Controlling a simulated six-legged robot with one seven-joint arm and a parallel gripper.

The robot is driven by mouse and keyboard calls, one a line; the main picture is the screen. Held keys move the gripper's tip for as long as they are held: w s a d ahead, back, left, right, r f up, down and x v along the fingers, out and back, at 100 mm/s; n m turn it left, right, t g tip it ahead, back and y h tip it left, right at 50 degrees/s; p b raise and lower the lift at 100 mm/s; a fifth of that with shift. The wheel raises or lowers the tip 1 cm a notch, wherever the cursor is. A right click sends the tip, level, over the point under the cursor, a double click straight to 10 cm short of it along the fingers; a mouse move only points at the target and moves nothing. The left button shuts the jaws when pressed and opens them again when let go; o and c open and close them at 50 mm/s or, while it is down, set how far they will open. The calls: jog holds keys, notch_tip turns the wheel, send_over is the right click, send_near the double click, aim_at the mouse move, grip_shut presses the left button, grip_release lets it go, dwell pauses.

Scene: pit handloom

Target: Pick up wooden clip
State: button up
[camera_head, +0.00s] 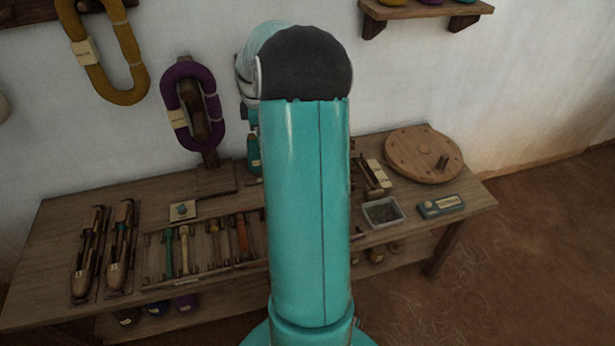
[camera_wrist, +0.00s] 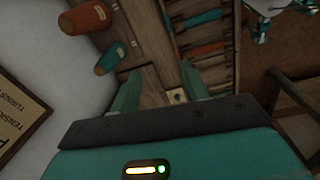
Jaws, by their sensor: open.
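I cannot make out a wooden clip for certain in either view. In the head view my own arm covers the middle of the wooden bench (camera_head: 60,222), and a clip there would be hidden. Small wooden pieces (camera_head: 372,178) lie just right of my arm, too small to name. In the wrist view my gripper (camera_wrist: 160,84) has its two teal fingers apart with nothing held between them. It points toward bare wood beside a rack of coloured bobbins (camera_wrist: 205,48). In the head view the fingers are not clearly visible.
Two shuttles (camera_head: 121,245) and a bobbin tray (camera_head: 205,248) lie on the bench's left. A grey tray (camera_head: 383,212), teal box (camera_head: 440,206) and round wooden disc (camera_head: 424,155) are right. A purple skein (camera_head: 178,110) hangs behind. Orange (camera_wrist: 85,18) and teal (camera_wrist: 112,58) spools are near my fingers.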

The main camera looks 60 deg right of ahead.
jog(key=s+d+f+n+y, duration=0.1)
jog(key=s+d+f+y, duration=0.1)
jog(key=s+d+f, duration=1.15)
jog(key=shift+n+t, duration=0.3)
jog(key=f, duration=0.2)
jog(key=w+d+f, duration=0.1)
jog(key=f, duration=0.2)
jog(key=w+f, duration=0.1)
jog(key=f, duration=0.1)
jog(key=shift+d+f, duration=0.2)
jog(key=shift+f, duration=0.05)
jog(key=shift+w+a+f, duration=0.1)
jog(key=shift+a+f, duration=0.05)
jog(key=shift+f, duration=2.6)
jog(key=shift+c, duration=0.4)
grip_shut()
